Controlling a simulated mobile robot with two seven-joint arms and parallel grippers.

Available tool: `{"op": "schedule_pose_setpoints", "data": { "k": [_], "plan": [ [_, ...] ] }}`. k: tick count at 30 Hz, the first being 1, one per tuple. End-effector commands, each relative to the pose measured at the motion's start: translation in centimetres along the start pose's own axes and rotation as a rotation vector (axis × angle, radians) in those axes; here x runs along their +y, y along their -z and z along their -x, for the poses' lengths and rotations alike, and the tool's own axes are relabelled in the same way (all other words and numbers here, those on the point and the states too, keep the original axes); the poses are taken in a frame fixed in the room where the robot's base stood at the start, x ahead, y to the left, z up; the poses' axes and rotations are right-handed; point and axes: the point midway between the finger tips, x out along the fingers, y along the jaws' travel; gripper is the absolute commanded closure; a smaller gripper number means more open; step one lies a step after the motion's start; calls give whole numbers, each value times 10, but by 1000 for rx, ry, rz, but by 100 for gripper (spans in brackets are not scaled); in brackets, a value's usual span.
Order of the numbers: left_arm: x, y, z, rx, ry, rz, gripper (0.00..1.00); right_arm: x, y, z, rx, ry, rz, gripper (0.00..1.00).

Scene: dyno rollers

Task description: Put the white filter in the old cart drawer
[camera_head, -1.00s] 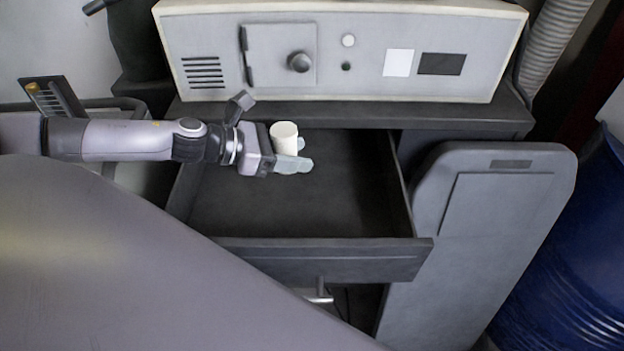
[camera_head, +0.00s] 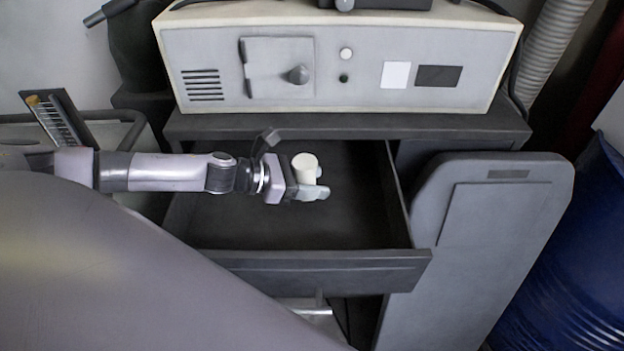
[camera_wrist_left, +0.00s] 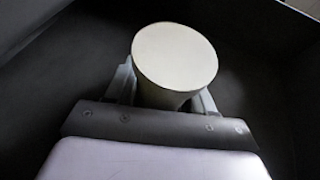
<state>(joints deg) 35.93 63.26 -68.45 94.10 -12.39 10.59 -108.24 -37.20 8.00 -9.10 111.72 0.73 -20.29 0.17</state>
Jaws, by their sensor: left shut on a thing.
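The white filter (camera_head: 306,168) is a small upright cylinder. My left gripper (camera_head: 318,191) is shut on it, with a finger on either side. In the left wrist view the filter's round top (camera_wrist_left: 174,56) faces the camera between the fingers. The old cart drawer (camera_head: 330,272) is pulled open below the cart's top. In the head view the filter and gripper are over the drawer's opening, inside its outline. I cannot tell how high the filter is above the drawer floor (camera_head: 350,215). My right gripper is not in view.
A grey control box (camera_head: 360,75) stands on the cart top (camera_head: 460,127) behind the drawer. A grey panel (camera_head: 480,250) stands to the right, with a blue barrel (camera_head: 575,260) beyond it. The drawer's visible floor is bare.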

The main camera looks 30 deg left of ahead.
Motion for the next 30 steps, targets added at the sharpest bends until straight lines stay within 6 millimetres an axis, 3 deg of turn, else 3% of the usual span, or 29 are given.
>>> {"op": "schedule_pose_setpoints", "data": {
  "k": [7,8,9,10,22,30],
  "plan": [
    [0,5,-2,0,1,2,77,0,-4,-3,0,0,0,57],
    [0,4,-2,0,1,2,40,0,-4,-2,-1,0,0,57],
    [0,3,-1,0,1,2,27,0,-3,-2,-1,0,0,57],
    [0,3,-1,0,1,2,21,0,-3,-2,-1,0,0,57],
    [0,-3,1,-1,1,-1,21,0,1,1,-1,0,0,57],
    [0,4,37,3,0,1,21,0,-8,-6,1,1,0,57]
  ]
}}
